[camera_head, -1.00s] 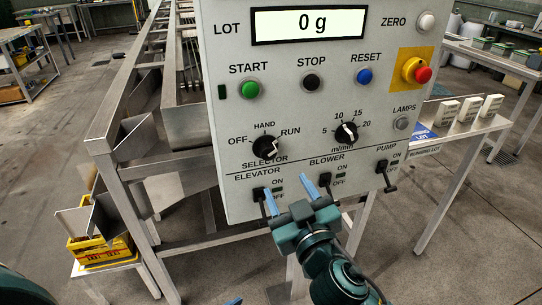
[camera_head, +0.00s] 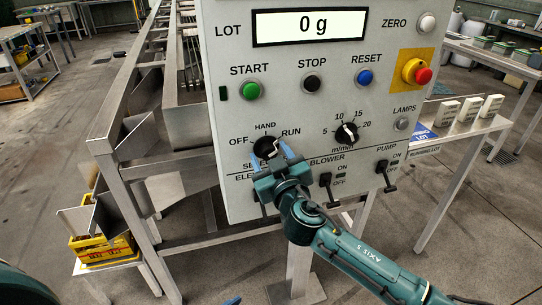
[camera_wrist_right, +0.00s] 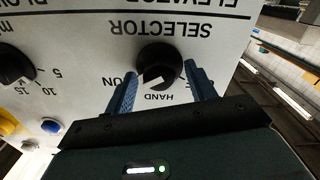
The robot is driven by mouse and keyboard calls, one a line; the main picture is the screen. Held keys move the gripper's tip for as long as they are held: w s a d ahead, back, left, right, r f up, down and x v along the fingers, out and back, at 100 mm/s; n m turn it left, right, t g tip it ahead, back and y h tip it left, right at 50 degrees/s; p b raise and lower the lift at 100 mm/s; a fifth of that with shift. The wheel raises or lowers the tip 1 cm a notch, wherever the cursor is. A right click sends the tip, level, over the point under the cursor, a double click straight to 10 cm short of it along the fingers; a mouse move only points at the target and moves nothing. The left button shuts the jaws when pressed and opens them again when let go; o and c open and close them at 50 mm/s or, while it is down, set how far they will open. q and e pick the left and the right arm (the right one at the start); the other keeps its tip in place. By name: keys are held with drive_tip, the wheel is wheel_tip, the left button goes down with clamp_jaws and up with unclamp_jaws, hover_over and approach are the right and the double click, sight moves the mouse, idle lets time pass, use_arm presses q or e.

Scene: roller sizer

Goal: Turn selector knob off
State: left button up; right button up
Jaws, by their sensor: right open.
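The black selector knob (camera_head: 264,148) is on the grey control panel, below the START button, with OFF, HAND and RUN marks around it. Its white pointer is on the RUN side in the head view. My right gripper (camera_head: 271,154) is open at the knob, partly covering it and the SELECTOR label. In the right wrist view the knob (camera_wrist_right: 159,62) lies between the two blue fingers (camera_wrist_right: 161,82), with visible gaps, so contact is not apparent. Only a blue tip of my left gripper (camera_head: 231,301) shows at the bottom edge.
A speed knob (camera_head: 346,134) is right of the selector. Blower (camera_head: 326,182) and pump (camera_head: 386,170) levers jut out below. The red emergency stop (camera_head: 423,75) is at upper right. A yellow crate (camera_head: 100,249) stands at lower left.

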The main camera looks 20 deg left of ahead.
drive_tip(key=c, duration=1)
drive_tip(key=shift+o, duration=0.2)
